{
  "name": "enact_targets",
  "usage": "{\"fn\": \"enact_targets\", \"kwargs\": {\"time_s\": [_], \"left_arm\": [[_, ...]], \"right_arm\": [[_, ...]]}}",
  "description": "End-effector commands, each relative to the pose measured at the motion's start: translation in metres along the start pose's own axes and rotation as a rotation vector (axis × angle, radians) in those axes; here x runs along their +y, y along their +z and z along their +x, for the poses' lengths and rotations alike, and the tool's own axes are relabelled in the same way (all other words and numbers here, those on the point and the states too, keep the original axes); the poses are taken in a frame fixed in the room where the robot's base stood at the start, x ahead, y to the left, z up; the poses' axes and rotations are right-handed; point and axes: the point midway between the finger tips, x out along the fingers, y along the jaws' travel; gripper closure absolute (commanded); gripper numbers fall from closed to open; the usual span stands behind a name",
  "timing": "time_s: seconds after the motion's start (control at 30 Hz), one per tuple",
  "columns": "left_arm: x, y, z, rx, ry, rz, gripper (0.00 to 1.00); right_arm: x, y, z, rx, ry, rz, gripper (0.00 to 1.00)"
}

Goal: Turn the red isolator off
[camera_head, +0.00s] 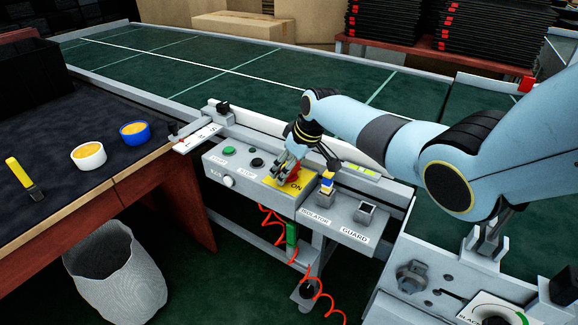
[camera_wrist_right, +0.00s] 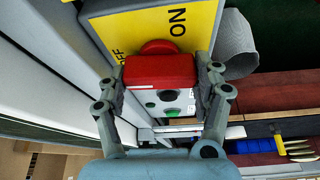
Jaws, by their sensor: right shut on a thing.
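The red isolator (camera_head: 293,170) sits on a yellow plate (camera_head: 271,184) marked ON, on the grey control panel (camera_head: 228,164). In the right wrist view the isolator's red handle (camera_wrist_right: 160,70) lies between my fingers, in front of the yellow plate (camera_wrist_right: 190,25) with ON and part of OFF showing. My right gripper (camera_head: 288,172) reaches down onto the panel and is shut on the red handle; it also shows in the right wrist view (camera_wrist_right: 160,82). The fingers partly hide the handle in the head view. My left gripper is not in view.
On the panel are a green start button (camera_head: 229,151), a black stop button (camera_head: 257,162), and a guard switch (camera_head: 367,208). The conveyor (camera_head: 230,70) lies behind. A bench (camera_head: 60,190) with two bowls stands left; a waste bin (camera_head: 115,275) is below it.

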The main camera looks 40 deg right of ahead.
Motion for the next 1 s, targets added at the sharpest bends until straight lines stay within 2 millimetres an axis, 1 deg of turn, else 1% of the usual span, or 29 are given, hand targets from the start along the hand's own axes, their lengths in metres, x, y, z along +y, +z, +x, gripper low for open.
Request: {"fn": "enact_targets", "kwargs": {"time_s": [0.3,0.8,0.83,1.0], "left_arm": [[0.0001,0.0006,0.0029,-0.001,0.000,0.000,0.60],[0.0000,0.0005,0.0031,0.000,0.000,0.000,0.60],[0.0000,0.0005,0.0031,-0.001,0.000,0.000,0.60],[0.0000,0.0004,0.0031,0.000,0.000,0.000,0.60]], "right_arm": [[0.0012,-0.0017,-0.0010,0.002,-0.038,-0.099,0.66],[0.0015,-0.0018,-0.0015,0.002,-0.044,-0.118,0.66],[0.0015,-0.0017,-0.0015,0.002,-0.044,-0.118,0.32],[0.0012,-0.0012,-0.0011,0.001,-0.045,-0.117,0.10]]}}
